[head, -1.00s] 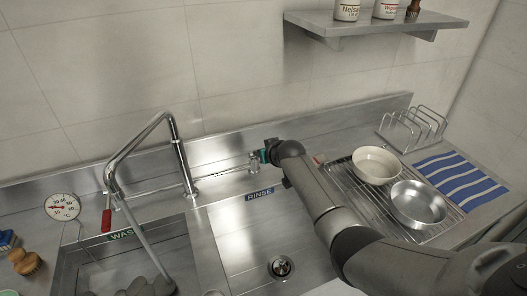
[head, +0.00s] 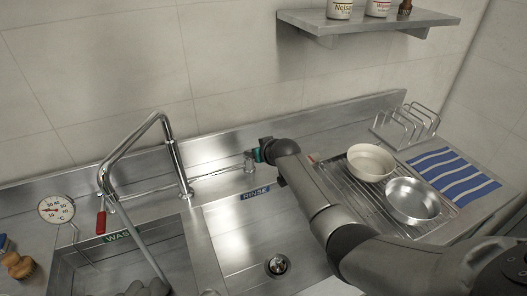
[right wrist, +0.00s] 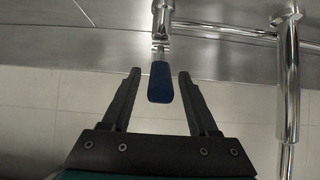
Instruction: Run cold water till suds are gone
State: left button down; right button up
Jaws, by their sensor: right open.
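A small chrome tap valve (head: 248,160) stands on the back ledge behind the rinse basin (head: 238,226). Its blue lever (right wrist: 160,82) shows in the right wrist view, between the fingers and apart from both. My right gripper (right wrist: 158,80) is open around the lever; in the head view the gripper (head: 258,155) is right beside the valve. The chrome faucet (head: 176,155) arches over the wash basin (head: 92,258), with a red handle (head: 101,224) near its spout end. No running water or suds can be made out. My left gripper is out of view.
A drying rack (head: 340,185) at right holds a cream bowl (head: 371,160) and a steel bowl (head: 412,197). A striped blue cloth (head: 452,177) and a wire stand (head: 408,125) lie beyond. A thermometer (head: 56,209) is at left. A shelf (head: 370,22) hangs above.

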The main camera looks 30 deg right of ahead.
jog(key=shift+s+r, duration=0.4)
jog(key=shift+s, duration=0.1)
jog(key=p+v, duration=0.3)
jog(key=v, duration=1)
jog(key=shift+s+r, duration=0.2)
jog(key=shift+s, duration=0.15)
dwell(1.8)
